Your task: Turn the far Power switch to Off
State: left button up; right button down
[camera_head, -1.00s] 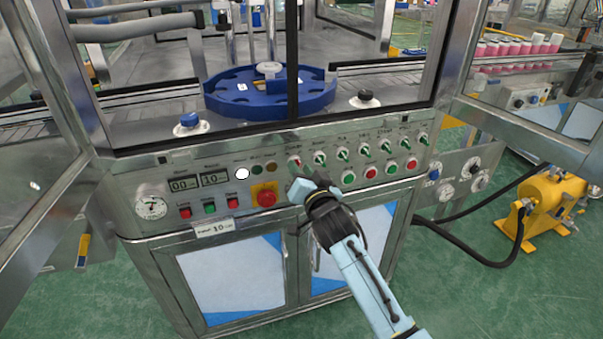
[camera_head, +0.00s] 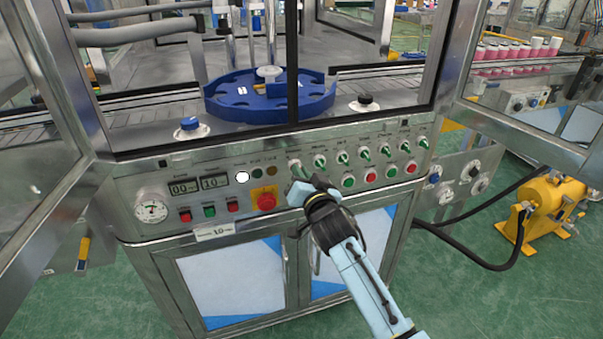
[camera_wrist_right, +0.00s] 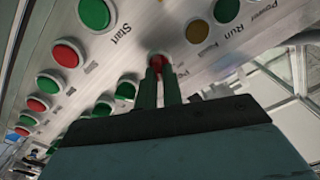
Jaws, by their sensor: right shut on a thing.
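The machine's control panel (camera_head: 150,185) has an upper row of selector switches. In the right wrist view, the two fingers (camera_wrist_right: 160,78) are shut around a red knob (camera_wrist_right: 156,60) on a round base. Its exact angle is hidden by the fingers. The switch labels are too small to read in the head view. My left gripper is not in view.
A red emergency button on a yellow plate (camera_head: 264,199) sits just left of my gripper. Green-handled switches (camera_head: 342,157) and round push buttons (camera_head: 370,175) lie to the right. A white lamp (camera_head: 242,178) is lit. Open machine doors flank the panel.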

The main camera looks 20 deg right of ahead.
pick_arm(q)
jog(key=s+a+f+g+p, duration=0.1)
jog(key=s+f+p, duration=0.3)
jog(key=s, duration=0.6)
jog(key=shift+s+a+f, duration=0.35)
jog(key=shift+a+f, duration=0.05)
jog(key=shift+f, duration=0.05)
pick_arm(e)
jog(key=shift+a+n, duration=0.15)
jog(key=shift+n, duration=2.75)
jog(key=shift+a+n, duration=0.15)
jog(key=shift+n, duration=2.75)
jog(key=c, duration=1.5)
grip_release()
jog(key=shift+c, duration=0.2)
jog(key=shift+s, duration=0.1)
